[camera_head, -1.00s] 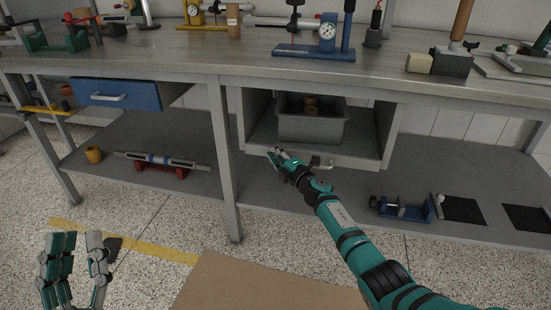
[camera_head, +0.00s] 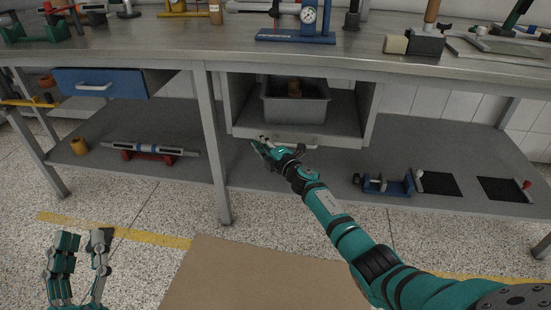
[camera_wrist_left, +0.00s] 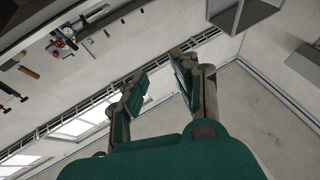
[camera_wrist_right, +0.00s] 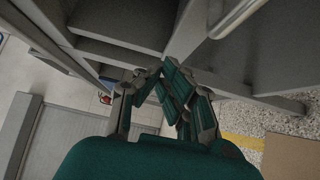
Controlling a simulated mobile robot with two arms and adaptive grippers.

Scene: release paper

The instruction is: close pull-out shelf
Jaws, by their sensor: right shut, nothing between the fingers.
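The grey pull-out shelf (camera_head: 345,128) sits under the workbench and carries a dark grey bin (camera_head: 295,108). A pale handle (camera_head: 302,144) is on its front edge; a pale handle bar also shows in the right wrist view (camera_wrist_right: 236,16). My right gripper (camera_head: 258,146) is shut and empty at the shelf's front edge, left of the handle. I cannot tell whether it touches the shelf. In the right wrist view its fingers (camera_wrist_right: 165,92) point at grey panels. My left gripper (camera_head: 82,238) is open and empty, raised over the floor at lower left, away from the bench.
A blue drawer (camera_head: 108,84) hangs left of the bench leg (camera_head: 211,150). The lower shelf (camera_head: 320,187) holds a blue tool (camera_head: 383,185), black mats (camera_head: 438,183) and a level-like bar (camera_head: 150,148). Tools stand on the bench top. A brown board (camera_head: 240,275) is in front.

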